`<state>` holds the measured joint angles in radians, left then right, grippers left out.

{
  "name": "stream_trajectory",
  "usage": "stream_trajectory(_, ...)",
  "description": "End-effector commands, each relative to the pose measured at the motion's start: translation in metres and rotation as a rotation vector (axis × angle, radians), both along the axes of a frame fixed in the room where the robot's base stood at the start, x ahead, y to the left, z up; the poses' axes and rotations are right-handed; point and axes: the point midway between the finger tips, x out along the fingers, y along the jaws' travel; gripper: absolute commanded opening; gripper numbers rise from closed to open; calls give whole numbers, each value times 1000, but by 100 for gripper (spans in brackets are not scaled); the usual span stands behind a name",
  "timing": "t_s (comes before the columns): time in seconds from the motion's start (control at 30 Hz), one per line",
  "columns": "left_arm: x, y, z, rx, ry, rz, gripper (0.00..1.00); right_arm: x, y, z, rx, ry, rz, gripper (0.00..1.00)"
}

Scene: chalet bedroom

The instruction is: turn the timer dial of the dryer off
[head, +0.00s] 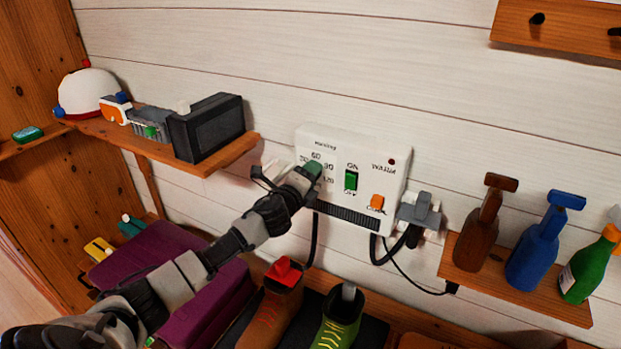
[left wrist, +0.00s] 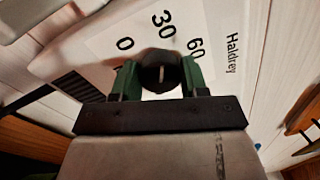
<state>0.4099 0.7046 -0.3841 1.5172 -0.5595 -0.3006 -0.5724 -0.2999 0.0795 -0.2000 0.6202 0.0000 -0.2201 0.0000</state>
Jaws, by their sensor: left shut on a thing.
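The dryer (head: 335,148) is a white box on the plank wall, with a number scale, a green rocker switch (head: 351,181), an orange button (head: 377,202) and a dark red lamp (head: 392,162). My left gripper (head: 313,170) is at the scale on its left side and hides the dial in the head view. In the left wrist view the timer dial (left wrist: 161,72) is a dark round knob between the green fingers of my left gripper (left wrist: 160,80), which is shut on it. Its pale mark appears to point near 30; 0 is to the left. My right gripper is not in view.
A grey plug (head: 420,210) with cables sits right of the dryer. A shelf (head: 232,155) with a black box (head: 207,127) is at left, a bottle shelf (head: 500,278) at right. Shoes (head: 270,310) and a purple block (head: 175,265) are below.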

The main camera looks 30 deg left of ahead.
Motion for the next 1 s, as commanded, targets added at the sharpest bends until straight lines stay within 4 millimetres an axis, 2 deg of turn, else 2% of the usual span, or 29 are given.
stream_trajectory(0.6, 0, -1, 0, -585, -34, 1, 20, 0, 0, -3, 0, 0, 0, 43)
stream_trajectory(1.0, 0, -1, 0, -879, -51, 0, 20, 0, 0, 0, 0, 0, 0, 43)
